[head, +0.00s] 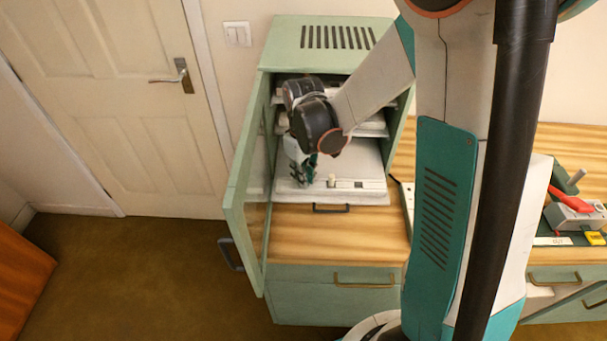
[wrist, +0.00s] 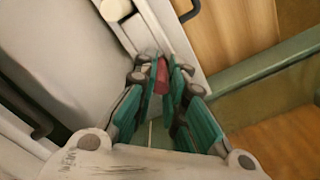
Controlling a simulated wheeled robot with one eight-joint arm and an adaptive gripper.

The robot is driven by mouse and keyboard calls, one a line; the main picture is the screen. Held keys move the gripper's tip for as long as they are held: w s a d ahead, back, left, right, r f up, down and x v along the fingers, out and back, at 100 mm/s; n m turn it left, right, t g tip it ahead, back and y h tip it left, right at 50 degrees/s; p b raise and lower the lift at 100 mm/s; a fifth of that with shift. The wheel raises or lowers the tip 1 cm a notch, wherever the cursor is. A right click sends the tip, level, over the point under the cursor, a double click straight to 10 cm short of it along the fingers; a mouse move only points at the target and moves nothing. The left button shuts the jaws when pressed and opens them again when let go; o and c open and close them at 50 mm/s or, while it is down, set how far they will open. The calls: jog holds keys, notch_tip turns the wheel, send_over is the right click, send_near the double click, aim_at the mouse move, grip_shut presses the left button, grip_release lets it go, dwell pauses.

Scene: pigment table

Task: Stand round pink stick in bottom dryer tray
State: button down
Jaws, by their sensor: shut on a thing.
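My gripper (head: 303,174) is inside the green dryer cabinet, low over the left part of the bottom dryer tray (head: 365,160). In the wrist view, its teal fingers (wrist: 160,84) are shut on the round pink stick (wrist: 161,77). Only a short reddish-pink part of the stick shows between the fingertips; the rest is hidden. The stick cannot be made out in the head view. I cannot tell whether its lower end touches the tray. The white tray, with a dark front handle (head: 331,209), sticks out over the wooden top.
A small cream piece (head: 332,180) stands near the tray's front, right of my gripper. The open glass door (head: 246,190) is close on the left. Upper trays (head: 372,128) sit above. A tool with a red handle (head: 570,199) is far right.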

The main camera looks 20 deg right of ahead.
jog(key=c, duration=1.6)
grip_release()
jog(key=shift+o, duration=0.2)
jog(key=shift+r+p, duration=2.75)
jog(key=shift+r, duration=1.25)
